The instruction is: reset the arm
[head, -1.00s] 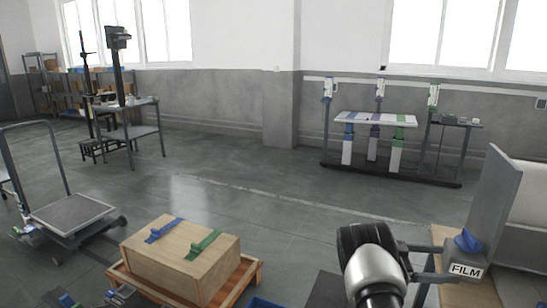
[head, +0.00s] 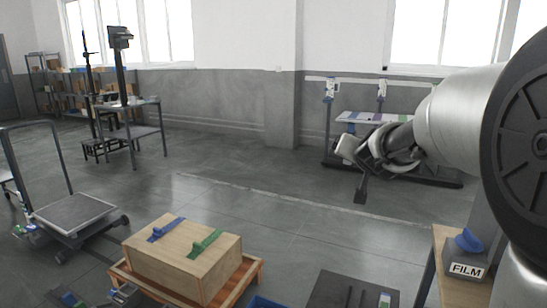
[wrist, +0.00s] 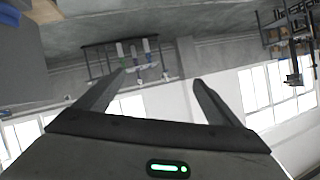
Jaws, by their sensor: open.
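My gripper (head: 360,188) is at the end of my raised arm, right of centre in the head view, in front of the lift columns. It hangs in the air, apart from everything. In the wrist view my gripper (wrist: 160,88) has its two fingers spread with nothing between them. The wrist picture is upside down, with the lift columns (wrist: 137,52) and windows beyond the fingers. In the head view my arm hides much of the lift column bench (head: 352,116).
A wooden box (head: 180,262) with blue and green straps sits on an orange pallet (head: 248,285) at the front. A cart (head: 72,212) stands at left. A FILM box (head: 466,262) stands on a table at right. The middle floor is clear.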

